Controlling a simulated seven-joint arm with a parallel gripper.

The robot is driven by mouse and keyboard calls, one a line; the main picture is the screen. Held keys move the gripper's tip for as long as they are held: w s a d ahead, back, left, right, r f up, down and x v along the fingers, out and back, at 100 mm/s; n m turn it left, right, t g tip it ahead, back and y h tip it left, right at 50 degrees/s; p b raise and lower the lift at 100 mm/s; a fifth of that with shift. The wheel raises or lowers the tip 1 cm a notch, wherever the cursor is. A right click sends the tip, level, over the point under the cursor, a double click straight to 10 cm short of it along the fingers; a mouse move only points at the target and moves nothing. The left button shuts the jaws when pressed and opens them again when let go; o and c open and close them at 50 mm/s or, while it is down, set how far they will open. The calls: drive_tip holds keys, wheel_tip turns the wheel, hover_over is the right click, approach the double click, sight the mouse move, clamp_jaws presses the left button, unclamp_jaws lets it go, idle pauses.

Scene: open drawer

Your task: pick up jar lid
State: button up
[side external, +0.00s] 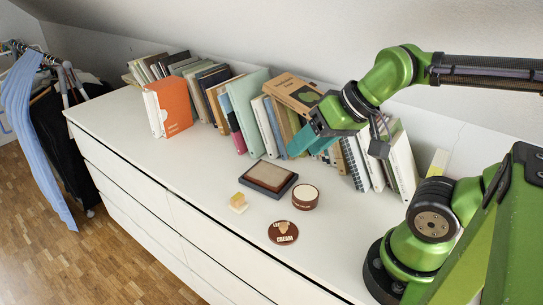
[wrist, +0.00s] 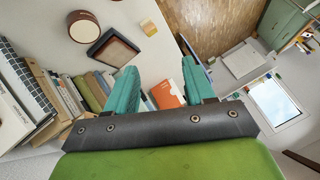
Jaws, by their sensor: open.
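The jar lid (side external: 283,232) looks like the flat, round brown disc with pale lettering, lying on the white dresser top near its front edge. A short round brown jar (side external: 305,197) with a pale top stands just behind it, apart from it; it also shows at the top left of the wrist view (wrist: 82,26). I cannot make out the lid in the wrist view. My gripper (side external: 309,143) is raised in front of the row of books, behind and well above the lid. Its teal fingers (wrist: 157,80) are apart, with nothing held between them.
A dark tray with a brown inside (side external: 269,178) lies left of the jar. A small yellow and cream block (side external: 238,203) sits left of the lid. Books (side external: 262,115) line the back along the wall. The dresser top (side external: 140,155) is clear at front left.

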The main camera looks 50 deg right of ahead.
sight(283, 225)
drive_tip(key=w+f+n+g, duration=0.1)
drive_tip(key=f+g, duration=0.1)
drive_tip(key=f, duration=0.5)
drive_tip(key=w+f+n+g+h, duration=0.1)
drive_tip(key=w+f+g, duration=0.1)
drive_tip(key=f, duration=0.6)
drive_tip(key=w+a+f+n+g+h, duration=0.1)
drive_tip(key=f+n+g, duration=0.1)
drive_tip(key=f, duration=0.6)
drive_tip(key=shift+w+a+g, duration=0.1)
drive_tip(key=shift+w+g, duration=0.15)
drive_tip(key=shift+g, duration=0.35)
drive_tip(key=shift+r, duration=0.1)
clamp_jaws()
